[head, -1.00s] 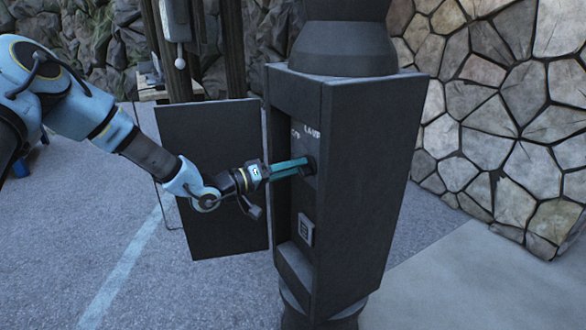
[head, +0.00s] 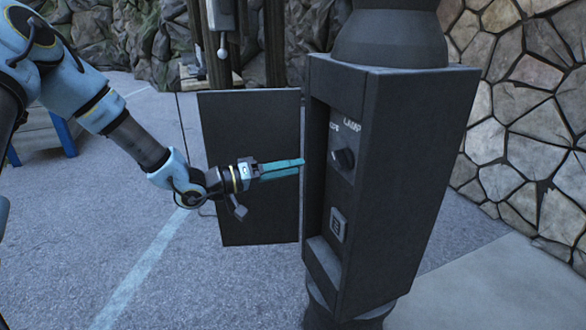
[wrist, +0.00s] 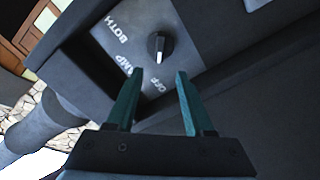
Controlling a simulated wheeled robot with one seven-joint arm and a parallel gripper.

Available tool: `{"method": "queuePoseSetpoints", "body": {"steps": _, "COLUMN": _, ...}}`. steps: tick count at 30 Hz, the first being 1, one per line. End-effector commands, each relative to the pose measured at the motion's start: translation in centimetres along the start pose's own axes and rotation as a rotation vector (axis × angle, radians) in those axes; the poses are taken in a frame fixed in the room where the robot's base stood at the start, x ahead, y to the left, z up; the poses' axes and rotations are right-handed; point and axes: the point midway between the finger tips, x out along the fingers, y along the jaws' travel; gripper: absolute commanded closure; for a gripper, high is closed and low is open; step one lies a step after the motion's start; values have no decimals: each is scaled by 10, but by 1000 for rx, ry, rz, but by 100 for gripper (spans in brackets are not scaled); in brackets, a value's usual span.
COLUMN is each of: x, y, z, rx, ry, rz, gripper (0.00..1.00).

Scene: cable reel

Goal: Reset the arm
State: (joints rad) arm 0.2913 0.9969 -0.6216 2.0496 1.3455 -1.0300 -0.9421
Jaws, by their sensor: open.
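My gripper (head: 301,165) is in the middle of the head view, its teal fingers pointing right at the opening of a dark post cabinet. In the wrist view my gripper (wrist: 159,75) has its two teal fingers apart with nothing between them. A black rotary knob (head: 344,159) sits on the grey panel inside the cabinet, apart from the fingertips. In the wrist view the knob (wrist: 158,46) lies just beyond the fingertips, its pale mark pointing down the picture. The panel lettering there reads BOTH, a partly hidden word ending in MP, and OFF.
The dark cabinet (head: 405,190) stands on a post at right, its door (head: 250,170) swung open behind my gripper. A small switch (head: 338,225) sits below the knob. A stone wall (head: 530,130) is at right. Open pavement (head: 80,220) lies at left.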

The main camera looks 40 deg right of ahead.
Motion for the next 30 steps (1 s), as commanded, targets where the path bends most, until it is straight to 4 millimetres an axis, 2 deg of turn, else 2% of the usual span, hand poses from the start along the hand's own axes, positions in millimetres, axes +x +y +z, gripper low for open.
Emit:
{"method": "queuePoseSetpoints", "body": {"steps": 11, "x": -2, "y": -2, "z": -2, "rx": 5, "ry": -1, "rz": -14, "gripper": 48}}
{"method": "queuePoseSetpoints", "body": {"steps": 14, "x": -16, "y": -13, "z": -10, "rx": 34, "ry": -8, "rz": -113, "gripper": 48}}
{"method": "queuePoseSetpoints", "body": {"steps": 15, "x": -27, "y": -22, "z": -16, "rx": 53, "ry": -13, "rz": -186, "gripper": 48}}
{"method": "queuePoseSetpoints", "body": {"steps": 17, "x": -54, "y": -38, "z": -27, "rx": 87, "ry": -26, "rz": -333, "gripper": 48}}
{"method": "queuePoseSetpoints", "body": {"steps": 20, "x": -116, "y": -63, "z": -45, "rx": 128, "ry": -61, "rz": -610, "gripper": 48}}
{"method": "queuePoseSetpoints", "body": {"steps": 21, "x": -145, "y": -70, "z": -51, "rx": 135, "ry": -76, "rz": -719, "gripper": 48}}
{"method": "queuePoseSetpoints", "body": {"steps": 23, "x": -188, "y": -74, "z": -57, "rx": 133, "ry": -100, "rz": -869, "gripper": 48}}
{"method": "queuePoseSetpoints", "body": {"steps": 24, "x": -217, "y": -74, "z": -60, "rx": 125, "ry": -116, "rz": -963, "gripper": 48}}
{"method": "queuePoseSetpoints", "body": {"steps": 26, "x": -261, "y": -69, "z": -62, "rx": 101, "ry": -140, "rz": -1097, "gripper": 48}}
{"method": "queuePoseSetpoints", "body": {"steps": 27, "x": -290, "y": -63, "z": -61, "rx": 78, "ry": -156, "rz": -1179, "gripper": 48}}
{"method": "queuePoseSetpoints", "body": {"steps": 30, "x": -358, "y": -37, "z": -53, "rx": -10, "ry": -192, "rz": -1366, "gripper": 48}}
